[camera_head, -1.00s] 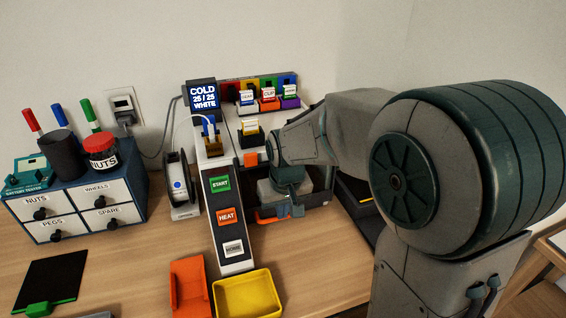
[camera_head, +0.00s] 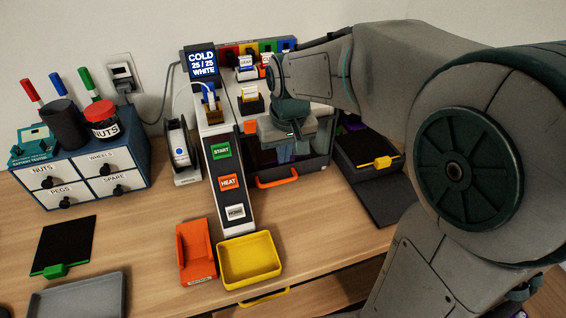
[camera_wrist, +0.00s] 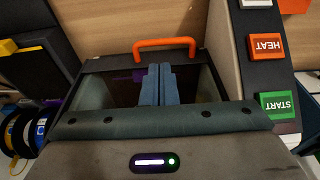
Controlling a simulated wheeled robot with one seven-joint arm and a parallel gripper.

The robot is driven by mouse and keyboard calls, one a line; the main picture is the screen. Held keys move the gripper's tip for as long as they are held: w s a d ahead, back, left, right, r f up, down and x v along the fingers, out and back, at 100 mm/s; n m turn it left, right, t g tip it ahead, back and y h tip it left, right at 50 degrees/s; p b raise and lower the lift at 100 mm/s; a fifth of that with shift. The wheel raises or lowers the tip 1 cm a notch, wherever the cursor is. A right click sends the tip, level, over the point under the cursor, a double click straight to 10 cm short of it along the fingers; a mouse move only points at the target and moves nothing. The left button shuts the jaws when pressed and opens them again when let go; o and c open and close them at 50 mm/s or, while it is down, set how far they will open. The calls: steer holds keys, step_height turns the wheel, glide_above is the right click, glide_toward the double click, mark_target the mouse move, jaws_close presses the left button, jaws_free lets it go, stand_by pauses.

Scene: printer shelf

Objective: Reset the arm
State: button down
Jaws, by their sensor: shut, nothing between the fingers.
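My gripper (camera_head: 287,153) is over the dark printer chamber, behind its orange handle (camera_head: 277,179) in the head view. In the wrist view its two blue fingers (camera_wrist: 158,84) are together, with nothing between them. They show against the dark window of the chamber front, apart from the orange handle (camera_wrist: 166,44). My arm reaches in from the right and hides part of the printer and the shelf behind it. The printer screen (camera_head: 202,65) reads COLD 25/25 WHITE. The sloping panel has START (camera_head: 221,151), HEAT (camera_head: 229,182) and HOME (camera_head: 236,212) buttons.
An orange bin (camera_head: 196,252) and a yellow tray (camera_head: 249,260) stand in front. A labelled drawer cabinet (camera_head: 82,172) is at left, a spool (camera_head: 180,146) beside the panel. A black tray with a yellow clip (camera_head: 367,152) is at right. Bare tabletop lies between cabinet and orange bin.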

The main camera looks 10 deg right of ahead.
steer(key=r, duration=0.2)
steer(key=s+r, duration=0.1)
steer(key=r, duration=0.2)
steer(key=shift+d, duration=0.2)
steer(key=s+d+f+m, duration=0.1)
steer(key=s+d+f, duration=0.2)
steer(key=s, duration=0.4)
steer(key=s+d+f+m, duration=0.1)
steer(key=s+d+f, duration=0.2)
steer(key=s, duration=0.4)
steer(key=shift+d+m+t, duration=0.3)
steer(key=shift+d, duration=0.6)
